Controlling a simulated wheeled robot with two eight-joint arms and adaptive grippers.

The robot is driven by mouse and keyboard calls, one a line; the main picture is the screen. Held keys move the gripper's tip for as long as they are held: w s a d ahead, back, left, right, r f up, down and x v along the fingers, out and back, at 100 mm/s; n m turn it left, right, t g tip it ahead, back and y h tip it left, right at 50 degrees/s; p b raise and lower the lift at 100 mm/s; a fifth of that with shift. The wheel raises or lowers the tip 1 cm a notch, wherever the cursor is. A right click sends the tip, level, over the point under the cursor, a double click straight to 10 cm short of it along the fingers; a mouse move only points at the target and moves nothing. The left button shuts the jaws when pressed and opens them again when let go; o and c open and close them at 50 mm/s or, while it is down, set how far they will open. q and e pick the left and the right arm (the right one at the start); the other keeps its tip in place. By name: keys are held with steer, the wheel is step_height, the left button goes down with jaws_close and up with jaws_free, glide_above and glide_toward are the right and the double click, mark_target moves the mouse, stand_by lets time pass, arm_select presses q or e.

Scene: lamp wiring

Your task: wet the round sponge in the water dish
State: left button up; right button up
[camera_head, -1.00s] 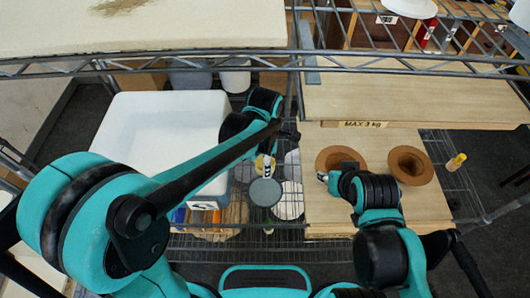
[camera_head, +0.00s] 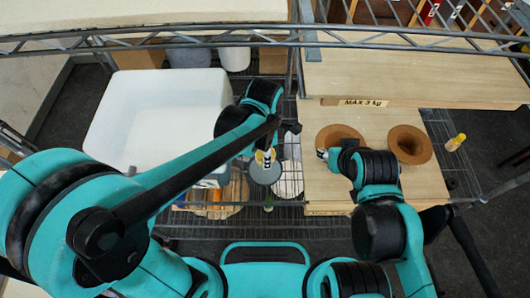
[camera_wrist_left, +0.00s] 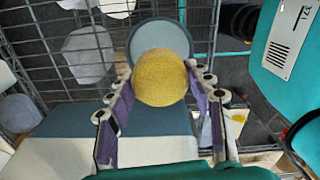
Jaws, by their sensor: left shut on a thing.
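The round yellow sponge (camera_wrist_left: 160,78) is held between the two fingers of my left gripper (camera_wrist_left: 158,84) in the left wrist view. The water dish (camera_wrist_left: 150,36) is a round grey-blue dish behind the sponge in that view, and the sponge covers its lower part. In the head view my left gripper (camera_head: 265,157) is at the far edge of the dish (camera_head: 265,174). I cannot tell how high the sponge is above it, or see water. My right gripper (camera_head: 322,154) is beside a brown round bowl; its fingers are too small to read.
A white bin (camera_head: 140,115) stands to the left. Two brown bowls (camera_head: 340,134) (camera_head: 410,143) sit on a wooden board (camera_head: 385,115) to the right. A small yellow-capped bottle (camera_head: 456,142) stands beyond the board. Wire shelf rails (camera_head: 200,38) cross the back.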

arm_select(q)
steer(key=shift+f, duration=0.1)
step_height(320, 180, down, 7)
steer(key=b, duration=0.5)
steer(key=shift+b, duration=0.4)
steer(key=shift+f+b, duration=0.45)
steer(key=shift+f, duration=0.1)
stand_by(1.5)
steer(key=shift+r, duration=0.1)
step_height(320, 180, up, 7)
steer(key=p, duration=0.6)
stand_by(0.8)
